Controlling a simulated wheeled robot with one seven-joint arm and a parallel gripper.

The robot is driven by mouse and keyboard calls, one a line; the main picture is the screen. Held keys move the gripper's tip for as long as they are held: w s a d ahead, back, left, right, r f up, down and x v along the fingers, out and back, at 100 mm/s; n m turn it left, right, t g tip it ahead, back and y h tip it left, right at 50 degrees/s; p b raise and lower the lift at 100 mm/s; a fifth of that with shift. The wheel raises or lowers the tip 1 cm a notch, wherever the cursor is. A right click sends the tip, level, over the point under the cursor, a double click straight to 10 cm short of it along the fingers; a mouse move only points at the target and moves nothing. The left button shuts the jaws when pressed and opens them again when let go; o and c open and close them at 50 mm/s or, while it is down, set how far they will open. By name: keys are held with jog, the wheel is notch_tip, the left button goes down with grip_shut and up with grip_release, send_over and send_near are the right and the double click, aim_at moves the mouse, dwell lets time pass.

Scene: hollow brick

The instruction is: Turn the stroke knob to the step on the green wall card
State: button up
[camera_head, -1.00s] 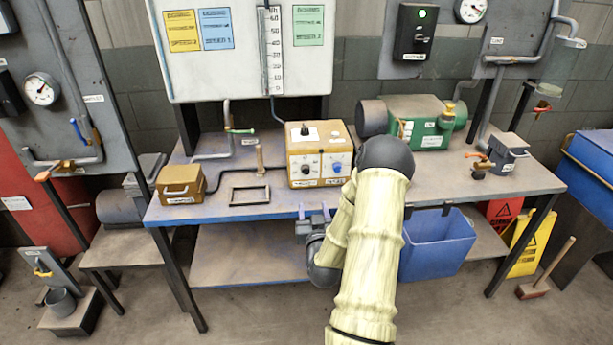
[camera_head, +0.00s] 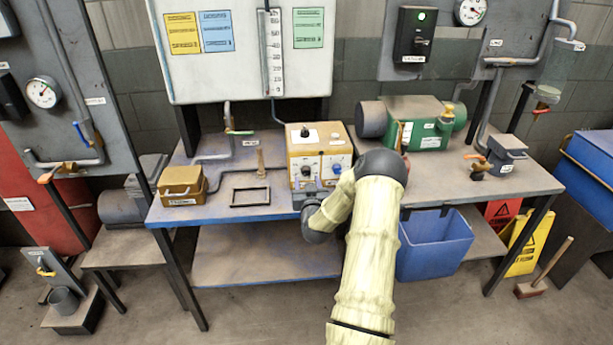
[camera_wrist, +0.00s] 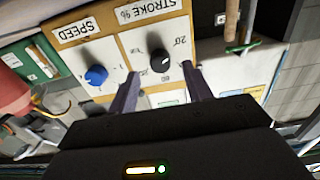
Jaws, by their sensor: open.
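The stroke knob (camera_wrist: 161,61) is black with a white pointer line, on a white dial plate under the label "STROKE %" in the wrist view, which shows the panel upside down. It sits on the front of the tan control box (camera_head: 322,145). My gripper (camera_wrist: 155,85) is open and empty, with its two fingers on either side of the knob's line and their tips a little short of it. In the head view my gripper (camera_head: 307,190) is just in front of the box, partly hiding its lower front. The green wall card (camera_head: 308,27) hangs on the white board; its text is too small to read.
The blue speed knob (camera_wrist: 96,75) is beside the stroke knob. A black knob (camera_head: 306,132) is on the box top. Yellow (camera_head: 183,33) and blue (camera_head: 216,31) cards hang on the board. A black frame (camera_head: 250,197) and brown case (camera_head: 181,184) lie to the left.

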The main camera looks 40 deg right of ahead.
aim_at(306, 174)
jog(key=shift+x, duration=1.75)
jog(key=c, duration=1)
jog(key=shift+m, duration=0.5)
jog(key=m+b, duration=0.4)
jog(key=m, duration=0.1)
jog(key=shift+f, duration=0.15)
jog(key=m+b, duration=0.3)
jog(key=m, duration=0.3)
